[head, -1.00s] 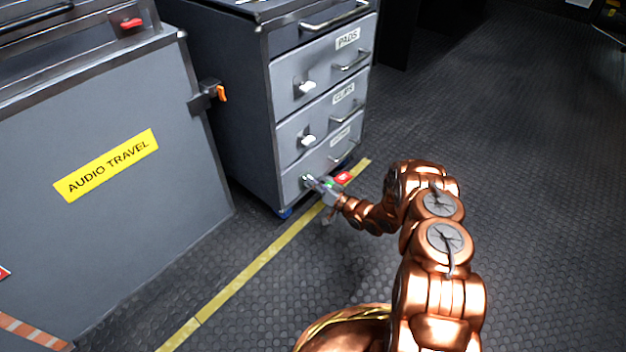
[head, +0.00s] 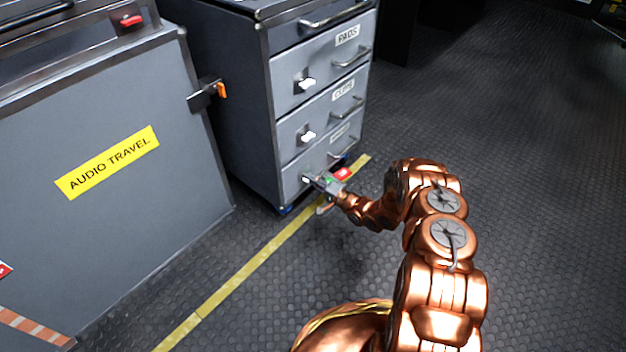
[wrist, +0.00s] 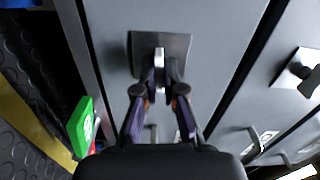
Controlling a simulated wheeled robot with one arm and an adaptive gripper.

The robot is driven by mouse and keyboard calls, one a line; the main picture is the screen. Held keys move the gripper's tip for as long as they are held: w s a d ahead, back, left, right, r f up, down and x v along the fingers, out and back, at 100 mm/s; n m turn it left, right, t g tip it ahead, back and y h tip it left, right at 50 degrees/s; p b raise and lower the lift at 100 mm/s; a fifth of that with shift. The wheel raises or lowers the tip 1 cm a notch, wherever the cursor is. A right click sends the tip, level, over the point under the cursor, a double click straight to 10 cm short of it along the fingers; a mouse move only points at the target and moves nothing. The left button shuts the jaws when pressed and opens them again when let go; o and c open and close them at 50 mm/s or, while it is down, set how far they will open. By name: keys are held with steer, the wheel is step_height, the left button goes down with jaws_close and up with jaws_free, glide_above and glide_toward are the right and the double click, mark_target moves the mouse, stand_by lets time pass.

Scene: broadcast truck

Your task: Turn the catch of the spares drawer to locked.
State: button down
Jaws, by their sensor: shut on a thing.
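The grey drawer unit (head: 228,110) has a bottom drawer (head: 292,184) whose label is too small to read. Its catch (wrist: 160,62), a pale metal lever on a dark square plate, shows in the wrist view and stands upright in that picture. My gripper (wrist: 161,82) is shut on this lever, with one dark finger on each side of it. In the head view my gripper (head: 311,181) is at the front of the bottom drawer and mostly hides the catch. The bottom drawer looks closed.
Upper drawers labelled PADS (head: 347,35) and CLIPS carry white catches (head: 306,83) and bar handles (head: 352,58). A green block (wrist: 82,127) and a red block (head: 342,174) show close beside my gripper. A grey AUDIO TRAVEL case (head: 100,210) stands left. Floor at right is clear.

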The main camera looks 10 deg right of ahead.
steer(key=shift+w+r+m, duration=0.2)
steer(key=shift+m, duration=0.3)
steer(key=shift+d, duration=0.1)
steer(key=c, duration=1.3)
jaws_free()
steer(key=shift+f, duration=0.1)
steer(key=shift+s, duration=0.1)
steer(key=v, duration=1.2)
